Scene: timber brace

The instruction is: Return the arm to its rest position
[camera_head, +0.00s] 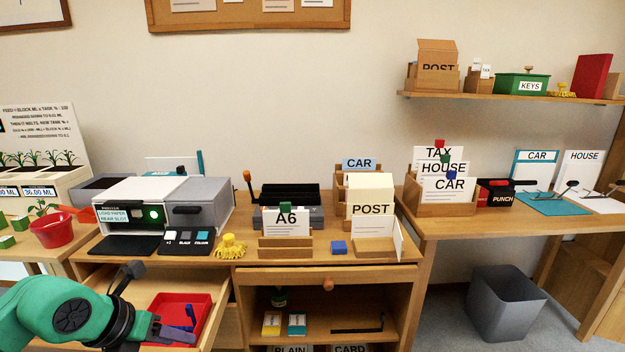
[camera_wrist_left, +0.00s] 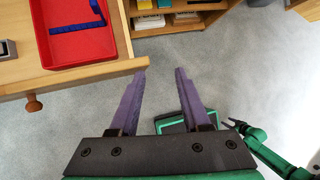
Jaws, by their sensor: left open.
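My left arm (camera_head: 65,315) comes in from the lower left in the head view, green with a dark wrist. Its gripper (camera_head: 192,328) is over the open drawer area in that view. In the left wrist view the gripper (camera_wrist_left: 160,72) has two purple fingers spread apart with nothing between them. Grey floor shows beyond the fingers, and the drawer front lies to their left. A green arm with a dark end, apparently my right arm (camera_wrist_left: 265,145), shows at the lower right of the wrist view. Its jaws are too small to judge.
The open drawer (camera_wrist_left: 100,72) holds a red tray (camera_wrist_left: 110,45) with a blue angled piece (camera_wrist_left: 78,27). The desk (camera_head: 205,259) above carries a printer (camera_head: 140,213) and card holders. A grey bin (camera_head: 505,305) stands at the right. The floor (camera_wrist_left: 230,80) is clear beside the drawer.

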